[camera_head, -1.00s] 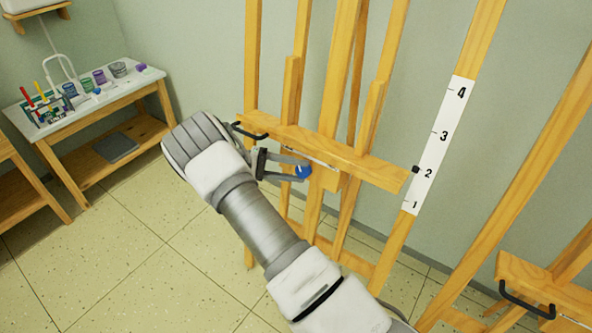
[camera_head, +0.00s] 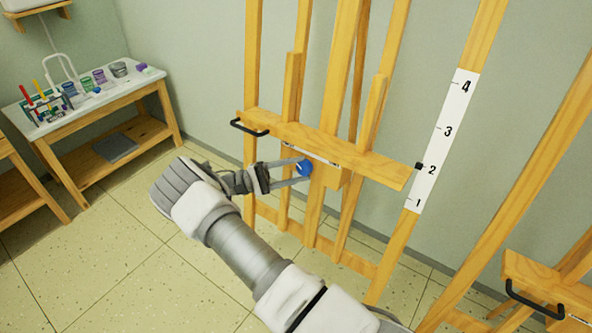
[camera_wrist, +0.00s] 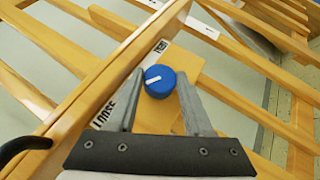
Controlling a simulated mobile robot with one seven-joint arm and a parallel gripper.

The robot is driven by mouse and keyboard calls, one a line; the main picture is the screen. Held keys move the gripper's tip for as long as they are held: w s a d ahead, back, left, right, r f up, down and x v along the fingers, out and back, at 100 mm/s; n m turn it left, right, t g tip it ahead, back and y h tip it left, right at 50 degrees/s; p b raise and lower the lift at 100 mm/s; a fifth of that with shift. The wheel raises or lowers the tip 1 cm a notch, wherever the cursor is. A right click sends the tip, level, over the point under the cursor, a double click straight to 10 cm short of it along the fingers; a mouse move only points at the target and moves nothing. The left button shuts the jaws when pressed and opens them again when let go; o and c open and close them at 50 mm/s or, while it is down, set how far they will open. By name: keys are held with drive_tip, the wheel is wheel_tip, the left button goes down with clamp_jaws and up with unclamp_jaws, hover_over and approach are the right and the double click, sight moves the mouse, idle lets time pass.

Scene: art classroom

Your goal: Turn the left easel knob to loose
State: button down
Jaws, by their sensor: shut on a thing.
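The left easel's knob (camera_head: 305,168) is round and blue, on the wooden front below the crossbar. In the wrist view the knob (camera_wrist: 159,82) sits between my two fingertips, with a white pointer mark on its face. My gripper (camera_head: 302,171) is shut on the knob from the left, one finger on each side.
The left easel's crossbar (camera_head: 350,158) runs just above the knob, with a black handle (camera_head: 250,129) at its left end. A numbered white strip (camera_head: 441,143) stands to the right. A second easel (camera_head: 548,285) is at lower right. A paint table (camera_head: 130,84) stands at left.

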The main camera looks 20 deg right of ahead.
idle(0.3)
drive_tip(key=shift+c, duration=1.5)
unclamp_jaws()
